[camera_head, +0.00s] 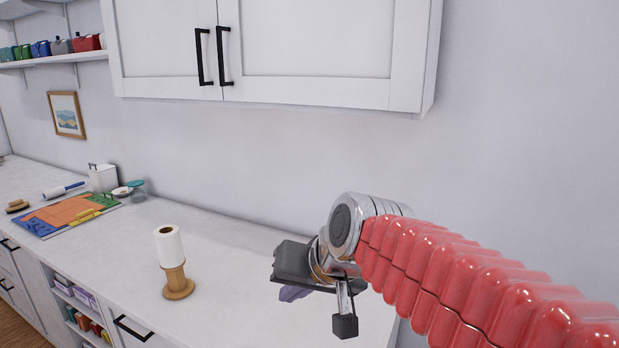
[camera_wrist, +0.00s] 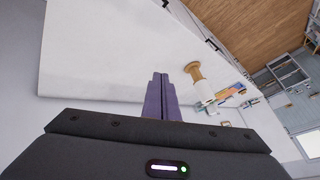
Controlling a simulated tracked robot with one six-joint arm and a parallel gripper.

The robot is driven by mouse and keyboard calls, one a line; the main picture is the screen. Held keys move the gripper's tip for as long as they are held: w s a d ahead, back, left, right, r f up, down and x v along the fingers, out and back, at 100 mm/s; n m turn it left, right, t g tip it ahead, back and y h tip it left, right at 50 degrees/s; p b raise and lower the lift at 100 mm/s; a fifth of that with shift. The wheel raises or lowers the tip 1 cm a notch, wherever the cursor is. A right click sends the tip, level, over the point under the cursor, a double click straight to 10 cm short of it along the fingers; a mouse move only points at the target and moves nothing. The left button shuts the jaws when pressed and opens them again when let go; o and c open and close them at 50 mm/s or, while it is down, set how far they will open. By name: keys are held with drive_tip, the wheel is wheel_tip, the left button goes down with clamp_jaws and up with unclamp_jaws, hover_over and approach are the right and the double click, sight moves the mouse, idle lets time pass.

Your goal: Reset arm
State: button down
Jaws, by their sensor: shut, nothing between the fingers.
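My arm, in a red ribbed sleeve, reaches in from the right in the head view. My gripper (camera_head: 292,293) is over the right end of the white counter (camera_head: 225,318), its dark body hiding most of the fingers. In the wrist view the two purple fingers of my gripper (camera_wrist: 161,80) are together, with nothing between them. The counter (camera_wrist: 105,55) lies beyond the fingertips. I cannot tell the exact height of the fingers above it.
A paper roll on a wooden holder (camera_head: 178,285) stands on the counter left of my gripper. White wall cabinets (camera_head: 270,45) hang above. A colourful mat (camera_head: 65,215), a white container (camera_head: 103,178) and a lint roller (camera_head: 63,190) lie farther left. The counter between holder and gripper is clear.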

drive_tip(key=s+d+f+h, duration=0.2)
drive_tip(key=s+d+f, duration=0.3)
drive_tip(key=s+d, duration=0.2)
drive_tip(key=s+d+f+h, duration=0.2)
drive_tip(key=s+d+f, duration=0.3)
drive_tip(key=d, duration=0.7)
drive_tip(key=shift+s+m+g+h, duration=0.3)
drive_tip(key=shift+s+h, duration=0.1)
drive_tip(key=shift+s, duration=0.95)
